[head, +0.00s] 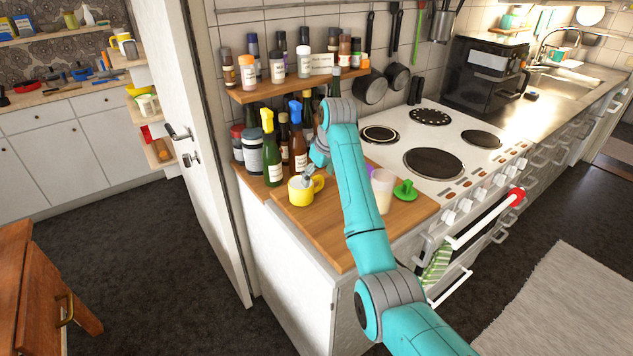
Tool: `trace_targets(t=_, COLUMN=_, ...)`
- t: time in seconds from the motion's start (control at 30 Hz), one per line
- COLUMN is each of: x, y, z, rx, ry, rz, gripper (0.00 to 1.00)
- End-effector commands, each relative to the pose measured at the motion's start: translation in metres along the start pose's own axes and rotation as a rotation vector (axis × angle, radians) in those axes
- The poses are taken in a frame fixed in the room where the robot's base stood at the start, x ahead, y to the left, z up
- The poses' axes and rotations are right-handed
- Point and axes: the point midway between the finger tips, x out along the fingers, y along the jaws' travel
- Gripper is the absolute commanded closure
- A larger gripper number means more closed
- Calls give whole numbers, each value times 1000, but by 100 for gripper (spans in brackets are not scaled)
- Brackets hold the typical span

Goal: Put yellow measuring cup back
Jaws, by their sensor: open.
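The yellow measuring cup (297,196) stands upright on the wooden counter (335,237) left of the cooker, near the counter's left edge. Its handle points right. My gripper (308,181) is open at the cup's upper right side, with its fingertips over or beside the rim. I cannot tell whether a finger touches the cup. My turquoise arm comes from the lower right and hides part of the counter behind it.
A pale cup (382,190) and a green item (405,190) stand right of my arm. The cooker (433,163) is beyond. A white door (205,140) stands left.

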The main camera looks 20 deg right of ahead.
Motion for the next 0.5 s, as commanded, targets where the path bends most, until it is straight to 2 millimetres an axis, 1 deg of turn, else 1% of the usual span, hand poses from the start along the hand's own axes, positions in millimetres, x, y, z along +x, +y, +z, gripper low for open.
trace_targets(t=0.03, x=-12, y=1, z=-1, rx=0, ry=4, rz=2, gripper=18)
trace_targets(t=0.2, x=-46, y=1, z=-1, rx=0, ry=3, rz=2, gripper=18)
trace_targets(t=0.4, x=-75, y=0, z=-1, rx=-1, ry=2, rz=1, gripper=18)
trace_targets(t=0.5, x=-83, y=0, z=-1, rx=-1, ry=3, rz=1, gripper=18)
